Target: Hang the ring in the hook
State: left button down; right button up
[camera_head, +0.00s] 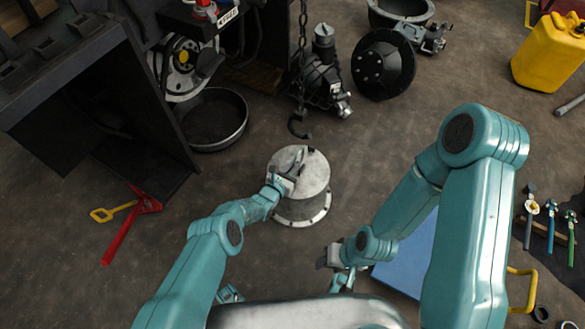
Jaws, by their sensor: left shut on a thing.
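A dark hook (299,126) hangs on a chain (302,40) just above and behind a grey metal cylinder (304,200) with a bolted bottom flange, which stands upright on the floor. My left gripper (297,163) is over the cylinder's top and shut on a small part there, apparently the ring; the fingers hide most of it, so its shape is unclear. The hook and the gripper are apart in the picture. My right gripper (328,258) is low, in front of the cylinder and to its right; its fingers are too small and dark to tell whether they are open.
A black machine frame (100,100) and a round pan (212,120) stand at the left. Dark drivetrain parts (384,64) lie behind. A red tool (130,222) lies left, a blue box (405,255) right, a yellow canister (548,52) far right. Floor beside the cylinder is clear.

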pick_arm(q)
notch_tip(320, 180, up, 2)
jog(key=shift+r+p, duration=0.1)
jog(key=shift+p, duration=0.55)
jog(key=s+d+r+p, duration=0.4)
jog(key=s+d+p, duration=0.1)
jog(key=d, duration=0.2)
jog(key=shift+d, duration=0.2)
jog(key=shift+r, duration=0.15)
